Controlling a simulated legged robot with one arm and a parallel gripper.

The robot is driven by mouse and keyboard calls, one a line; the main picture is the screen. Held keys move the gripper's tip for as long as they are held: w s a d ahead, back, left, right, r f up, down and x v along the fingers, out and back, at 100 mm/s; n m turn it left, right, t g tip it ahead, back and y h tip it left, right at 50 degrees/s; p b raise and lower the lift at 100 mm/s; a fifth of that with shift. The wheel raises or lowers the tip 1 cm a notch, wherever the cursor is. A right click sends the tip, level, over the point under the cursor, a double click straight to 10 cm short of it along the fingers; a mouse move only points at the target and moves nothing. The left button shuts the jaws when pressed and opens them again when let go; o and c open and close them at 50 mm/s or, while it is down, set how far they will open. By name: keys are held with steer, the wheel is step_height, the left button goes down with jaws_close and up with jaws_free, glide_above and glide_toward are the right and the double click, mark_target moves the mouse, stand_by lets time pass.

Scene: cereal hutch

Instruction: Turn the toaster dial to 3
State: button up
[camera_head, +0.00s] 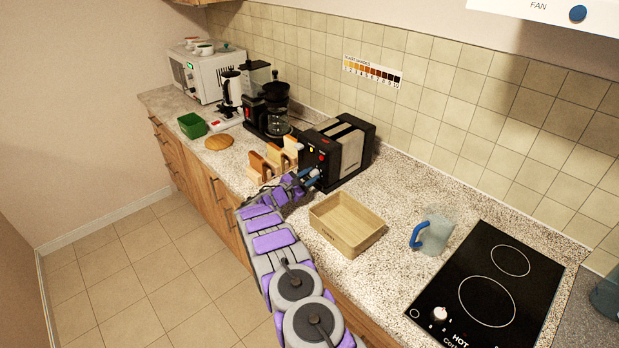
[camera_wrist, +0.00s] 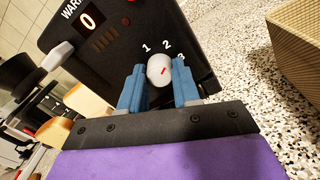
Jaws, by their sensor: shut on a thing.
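The black toaster (camera_head: 351,150) with a pale-striped top stands on the counter against the tiled wall. Its front panel (camera_wrist: 100,42) fills the upper wrist view, with a lit 0 under a cut-off "WAR" label. My gripper (camera_wrist: 159,84) is shut on the dial, one blue finger on each side. In the head view my gripper (camera_head: 309,178) is at the toaster's front.
A wooden bin (camera_head: 327,233) stands right of my arm. Bread slices in a wooden rack (camera_head: 272,162) stand left of the toaster. A numbered toast shade chart (camera_head: 372,72) hangs on the wall. A blue-handled jug (camera_head: 434,235) and black cooktop (camera_head: 487,290) are farther right.

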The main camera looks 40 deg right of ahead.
steer(key=m, duration=0.4)
steer(key=shift+f+b, duration=0.1)
steer(key=shift+b, duration=0.2)
steer(key=shift+f+m+b, duration=0.1)
steer(key=shift+m+b, duration=0.55)
steer(key=shift+m, duration=1.45)
steer(key=o, duration=1.1)
steer(key=shift+c, duration=0.2)
steer(key=a, duration=0.5)
steer(key=s+a+p, duration=0.1)
steer(key=a, duration=0.5)
steer(key=a+p, duration=0.1)
steer(key=a, duration=0.5)
steer(key=shift+s+a+f, duration=0.2)
steer(key=shift+s+f, duration=0.05)
steer(key=shift+s, duration=0.15)
steer(key=shift+r, duration=0.1)
